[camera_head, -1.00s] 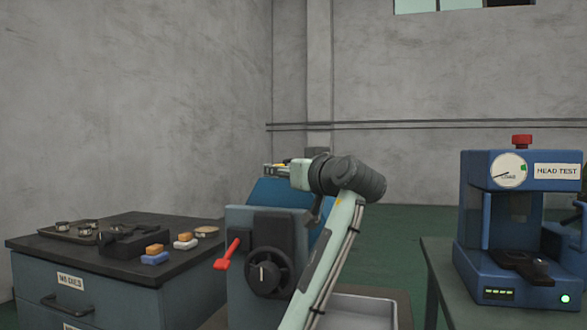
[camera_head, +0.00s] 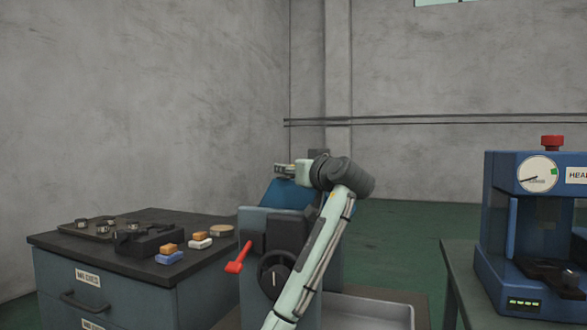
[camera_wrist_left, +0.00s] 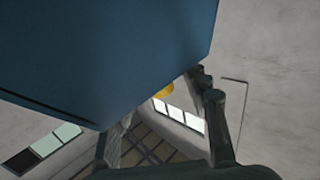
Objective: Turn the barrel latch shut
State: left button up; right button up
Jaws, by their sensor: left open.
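A blue-grey heading machine (camera_head: 250,222) stands in the middle of the head view. A red lever (camera_head: 238,258) sticks out at its left front, slanting down to the left from a black block. A round black knob (camera_head: 275,272) is beside it, partly hidden by my arm. I cannot tell for sure which part is the barrel latch. My left gripper (camera_head: 284,170) is open and empty, above the machine's sloped blue cover (camera_head: 285,194), away from the lever. In the left wrist view a large blue surface (camera_wrist_left: 110,50) is close to its fingers (camera_wrist_left: 165,125). My right gripper is out of view.
A dark-topped cabinet (camera_head: 205,262) at left holds a tray (camera_head: 70,227), a black fixture (camera_head: 150,240) and several coloured blocks. A grey tray (camera_head: 365,310) lies to the right of the machine. A blue head tester (camera_head: 500,215) stands on a bench at right.

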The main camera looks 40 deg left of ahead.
pick_arm(q)
grip_shut()
